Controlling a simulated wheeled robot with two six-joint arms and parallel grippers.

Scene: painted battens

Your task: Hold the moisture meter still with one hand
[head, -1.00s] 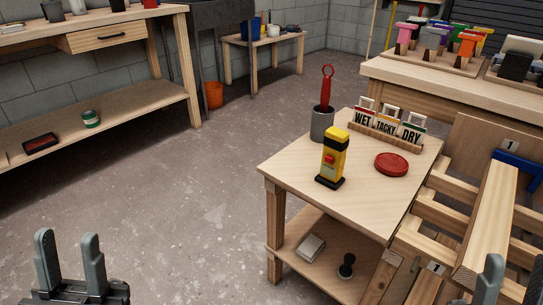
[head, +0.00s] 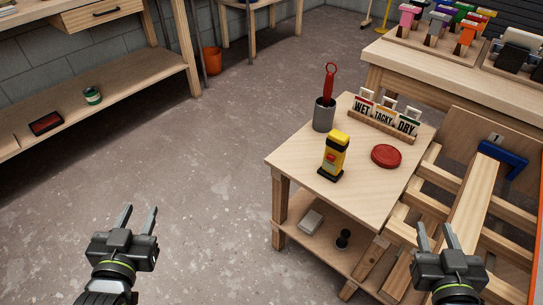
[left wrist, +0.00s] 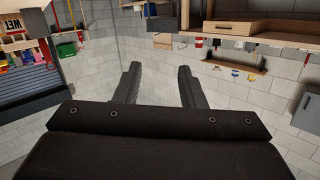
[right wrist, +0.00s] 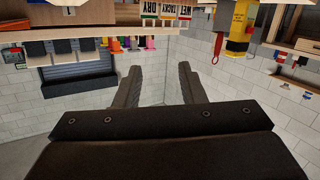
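The yellow and black moisture meter (head: 334,157) stands upright on the small wooden table, with a red button on its front. It also shows at the top of the right wrist view (right wrist: 240,28), upside down. My left gripper (head: 139,218) is open and empty over the floor, well to the left of the table. My right gripper (head: 434,236) is open and empty at the lower right, in front of the rack with the battens and apart from the meter. Both pairs of fingers stand apart in the wrist views.
On the small table (head: 290,163) are a grey cup (head: 324,115) with a red-handled tool, a red round lid (head: 386,156) and WET, TACKY, DRY cards (head: 383,115). A batten (head: 468,198) with a blue clamp (head: 503,159) lies right. The floor at left is clear.

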